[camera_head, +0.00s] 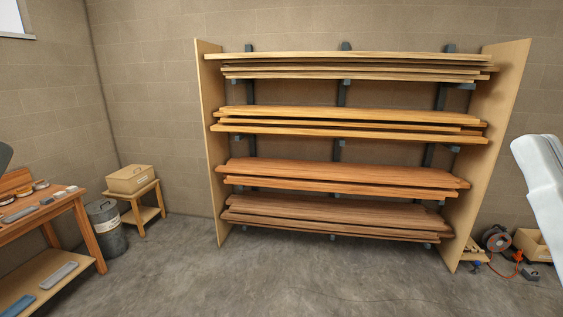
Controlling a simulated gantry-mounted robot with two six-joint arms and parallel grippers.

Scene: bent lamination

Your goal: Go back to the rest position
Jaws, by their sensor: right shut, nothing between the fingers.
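My right arm and gripper (543,185) show as a pale white shape at the right edge of the head view, cut off by the frame. It is in the air in front of the right end of the rack, apart from everything, and holds nothing. Its fingertips cannot be made out. My left gripper is not in view.
A wooden rack (208,150) with several shelves of boards stands against the back wall. At left are a workbench (88,232) with small items, a grey bin (106,230) and a box (130,179) on a stand. A cable reel (496,239) lies at right. The middle floor is clear.

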